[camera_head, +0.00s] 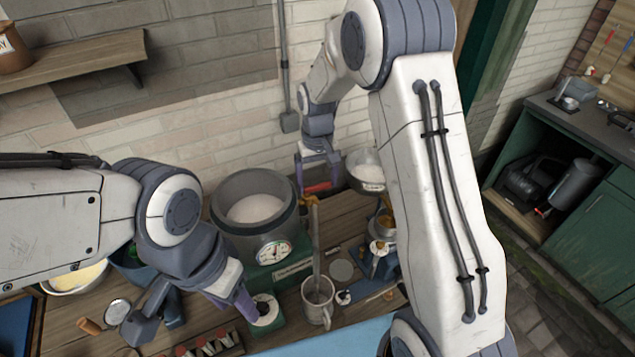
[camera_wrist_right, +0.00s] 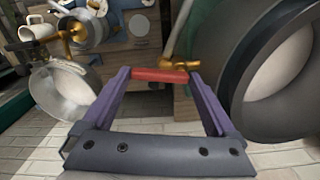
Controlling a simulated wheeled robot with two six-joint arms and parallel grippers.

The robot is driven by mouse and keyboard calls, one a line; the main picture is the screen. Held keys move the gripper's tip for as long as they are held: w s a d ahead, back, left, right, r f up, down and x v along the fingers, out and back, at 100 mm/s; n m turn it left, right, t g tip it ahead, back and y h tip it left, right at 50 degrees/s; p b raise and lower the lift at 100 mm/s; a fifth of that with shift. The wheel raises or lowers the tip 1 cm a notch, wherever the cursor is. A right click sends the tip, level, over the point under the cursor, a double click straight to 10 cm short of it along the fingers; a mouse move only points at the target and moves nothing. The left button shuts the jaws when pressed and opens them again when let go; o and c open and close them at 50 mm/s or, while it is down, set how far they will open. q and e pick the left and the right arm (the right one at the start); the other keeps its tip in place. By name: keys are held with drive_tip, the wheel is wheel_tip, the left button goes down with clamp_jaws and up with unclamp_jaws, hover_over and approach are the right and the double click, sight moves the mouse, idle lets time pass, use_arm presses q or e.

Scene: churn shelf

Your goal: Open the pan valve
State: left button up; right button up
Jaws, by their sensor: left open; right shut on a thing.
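The pan valve is brass (camera_head: 310,201) with a red handle (camera_head: 320,187), on the right side of a large grey pan (camera_head: 222,216) holding white contents. My right gripper (camera_head: 319,178) reaches down behind the valve and is shut on the red handle. In the right wrist view the red handle (camera_wrist_right: 158,75) spans between the purple fingers, beside the brass body (camera_wrist_right: 187,64). My left gripper (camera_head: 195,312) is open and empty, low in front of the pan, beside the green scale base.
A round dial (camera_head: 273,252) is below the pan. A steel bowl (camera_head: 366,172) with white contents stands right of my right gripper. A wooden-handled tool (camera_head: 90,326) and a yellow-filled bowl (camera_head: 78,277) lie at the left. My right arm hides part of the bench's right side.

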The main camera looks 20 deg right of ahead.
drive_tip(key=shift+w+r+n, duration=0.1)
drive_tip(key=shift+w+n, duration=0.2)
drive_tip(key=shift+n, duration=0.7)
drive_tip(key=o, duration=1)
drive_tip(key=shift+r, duration=0.1)
drive_tip(key=shift+r, duration=0.35)
wheel_tip(320, 180, up, 10)
drive_tip(key=b, duration=0.3)
drive_tip(key=shift+f, duration=0.2)
